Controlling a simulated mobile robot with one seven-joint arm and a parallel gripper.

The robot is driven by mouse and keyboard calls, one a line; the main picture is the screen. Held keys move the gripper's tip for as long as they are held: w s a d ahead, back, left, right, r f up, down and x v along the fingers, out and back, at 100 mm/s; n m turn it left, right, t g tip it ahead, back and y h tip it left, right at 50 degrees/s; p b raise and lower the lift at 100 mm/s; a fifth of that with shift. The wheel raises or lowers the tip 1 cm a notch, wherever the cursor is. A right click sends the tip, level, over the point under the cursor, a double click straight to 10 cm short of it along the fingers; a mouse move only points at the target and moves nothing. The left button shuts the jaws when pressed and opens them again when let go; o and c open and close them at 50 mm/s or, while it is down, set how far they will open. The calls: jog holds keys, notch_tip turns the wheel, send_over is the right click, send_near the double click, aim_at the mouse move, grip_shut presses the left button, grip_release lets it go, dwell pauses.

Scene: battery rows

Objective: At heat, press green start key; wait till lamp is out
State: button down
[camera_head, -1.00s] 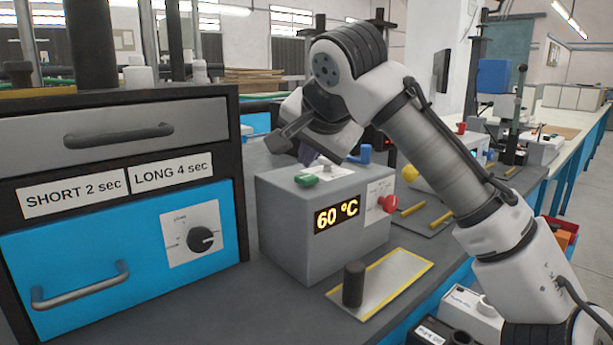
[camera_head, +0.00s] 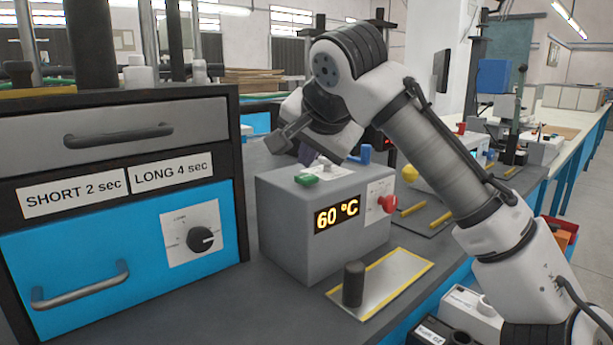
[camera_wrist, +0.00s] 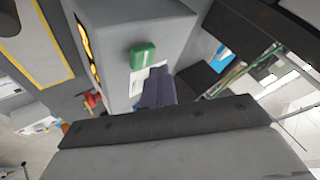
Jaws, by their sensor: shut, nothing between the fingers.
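The grey machine box (camera_head: 285,235) stands on the dark bench, and its front display (camera_head: 337,214) glows "60 °C". The green key (camera_head: 306,180) is on its top, near the front left edge. It also shows in the wrist view (camera_wrist: 143,55). My gripper (camera_head: 307,155) is above and just behind the green key, apart from it. In the wrist view its dark fingertips (camera_wrist: 158,85) are together and empty, beside a white label next to the key. I cannot make out a lit lamp; the box's far top is partly hidden by my gripper.
A black cylinder (camera_head: 353,284) stands on a yellow-edged plate (camera_head: 395,283) in front. At left, a blue-fronted cabinet has a dial (camera_head: 200,239) and labels "SHORT 2 sec" (camera_head: 73,193) and "LONG 4 sec" (camera_head: 171,172).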

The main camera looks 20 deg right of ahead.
aim_at(308, 178)
jog(key=shift+f, duration=0.4)
jog(key=shift+f+b, duration=0.45)
dwell(0.5)
jog(key=shift+r, duration=0.1)
jog(key=shift+r+p, duration=0.75)
jog(key=shift+p, duration=0.05)
jog(key=shift+r+p, duration=2.2)
jog(key=shift+r, duration=0.3)
